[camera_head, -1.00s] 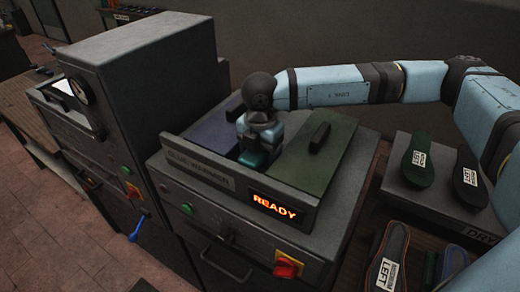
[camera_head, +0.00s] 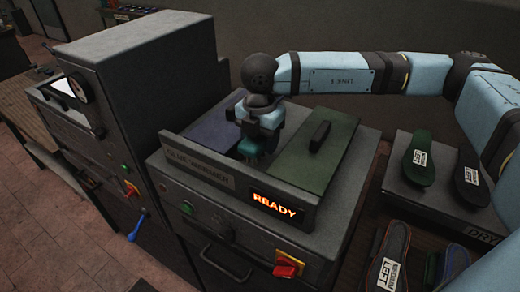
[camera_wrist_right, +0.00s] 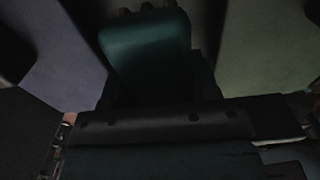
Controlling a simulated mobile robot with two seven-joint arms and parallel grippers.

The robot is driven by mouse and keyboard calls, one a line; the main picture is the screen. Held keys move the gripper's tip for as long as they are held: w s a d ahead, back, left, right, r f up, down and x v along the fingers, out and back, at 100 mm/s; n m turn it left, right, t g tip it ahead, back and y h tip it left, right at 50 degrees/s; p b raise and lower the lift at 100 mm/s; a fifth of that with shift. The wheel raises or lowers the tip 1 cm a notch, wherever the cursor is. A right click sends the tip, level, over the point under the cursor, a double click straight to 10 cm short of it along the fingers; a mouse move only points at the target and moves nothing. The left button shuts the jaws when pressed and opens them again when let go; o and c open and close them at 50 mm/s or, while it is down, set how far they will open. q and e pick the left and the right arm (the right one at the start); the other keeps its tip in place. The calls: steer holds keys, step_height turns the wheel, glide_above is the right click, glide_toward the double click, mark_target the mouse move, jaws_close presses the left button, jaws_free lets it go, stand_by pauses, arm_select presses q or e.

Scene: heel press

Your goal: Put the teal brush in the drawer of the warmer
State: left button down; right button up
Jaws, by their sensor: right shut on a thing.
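The warmer (camera_head: 270,178) is a grey box with a GLUE WARMER plate and a lit READY display. My right gripper (camera_head: 254,146) points down between its purple lid and green lid, shut on the teal brush. A teal part of the brush (camera_wrist_right: 145,50) shows large and dark in the right wrist view; in the head view it is mostly hidden by my gripper and the front plate. The drawer's bar handle (camera_head: 225,264) is on the warmer's lower front, and the drawer looks shut. My left gripper is not in view.
The purple lid (camera_head: 212,128) and green lid (camera_head: 315,160) flank my right gripper. A red and yellow switch (camera_head: 288,268) sits right of the drawer handle. A taller grey cabinet (camera_head: 150,90) stands left. Insoles (camera_head: 418,166) lie on a grey drying block at right.

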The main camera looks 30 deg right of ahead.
step_height(320, 180, up, 17)
steer(key=b, duration=0.2)
steer(key=shift+f, duration=0.15)
